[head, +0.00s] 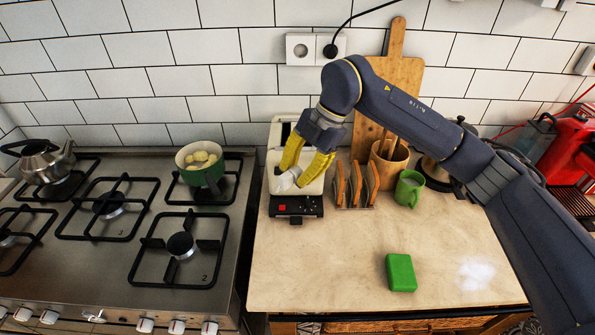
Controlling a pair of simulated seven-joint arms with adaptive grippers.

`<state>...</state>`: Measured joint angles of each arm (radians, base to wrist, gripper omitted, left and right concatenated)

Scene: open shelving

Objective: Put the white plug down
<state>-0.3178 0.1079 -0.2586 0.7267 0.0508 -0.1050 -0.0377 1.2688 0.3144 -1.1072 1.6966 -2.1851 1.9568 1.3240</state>
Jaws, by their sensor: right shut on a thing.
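My right gripper (301,177) has yellow fingers and reaches in from the right over the back of the counter. It is shut on the white plug (284,182), a small pale piece between the fingertips. The fingers hide part of the plug. The plug is in front of a cream appliance (276,148) and above a black base with a red button (297,207). I cannot tell whether the plug touches either. My left gripper is out of view.
A toast rack (357,187), a green mug (409,188) and a wooden utensil pot (389,165) stand right of the gripper. A green block (401,272) lies on the counter (320,265), whose front left is clear. A gas stove (110,265) is left.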

